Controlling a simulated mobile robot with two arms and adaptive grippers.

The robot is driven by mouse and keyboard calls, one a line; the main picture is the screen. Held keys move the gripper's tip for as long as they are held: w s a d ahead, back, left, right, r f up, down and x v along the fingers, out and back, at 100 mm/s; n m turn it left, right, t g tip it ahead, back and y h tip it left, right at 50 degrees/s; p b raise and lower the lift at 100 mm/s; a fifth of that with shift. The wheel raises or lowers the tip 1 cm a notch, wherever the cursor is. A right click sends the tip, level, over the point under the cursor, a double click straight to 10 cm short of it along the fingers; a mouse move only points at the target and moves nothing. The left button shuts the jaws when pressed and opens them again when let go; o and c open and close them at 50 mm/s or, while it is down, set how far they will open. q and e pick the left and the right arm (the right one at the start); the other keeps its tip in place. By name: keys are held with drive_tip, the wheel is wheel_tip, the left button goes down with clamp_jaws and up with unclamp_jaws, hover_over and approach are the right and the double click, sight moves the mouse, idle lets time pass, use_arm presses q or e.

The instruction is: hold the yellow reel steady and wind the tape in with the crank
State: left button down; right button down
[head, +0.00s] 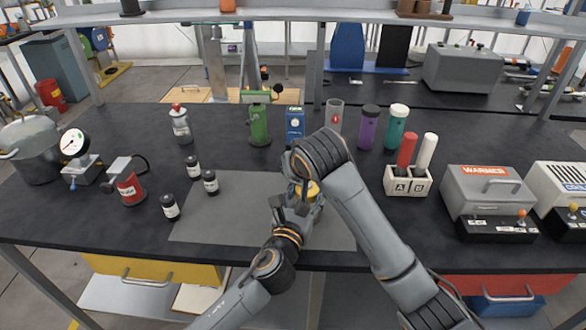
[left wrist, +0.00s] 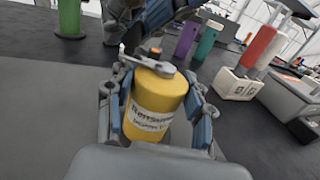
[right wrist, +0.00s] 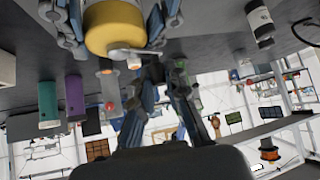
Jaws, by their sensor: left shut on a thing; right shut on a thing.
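The yellow reel (head: 313,189) stands on the grey mat, mostly hidden by my arms in the head view. The left wrist view shows it as a yellow cylinder (left wrist: 155,105) with a white printed label and a grey crank (left wrist: 150,66) across its top. My left gripper (left wrist: 158,82) is shut around the reel's body, one finger on each side. My right gripper (right wrist: 158,70) is shut at the outer end of the crank (right wrist: 128,54), beside the reel's top; the crank's knob is hidden by the fingers. I cannot make out any loose tape.
The grey mat (head: 200,228) is bare in front and to the left. Several black jars (head: 170,207) stand at its left. A green device (head: 259,124), purple (head: 368,127) and teal (head: 396,127) cylinders stand behind. A white A/B holder (head: 407,182) is close on the right.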

drive_tip(key=c, duration=1.3)
unclamp_jaws()
drive_tip(key=v, duration=1.2)
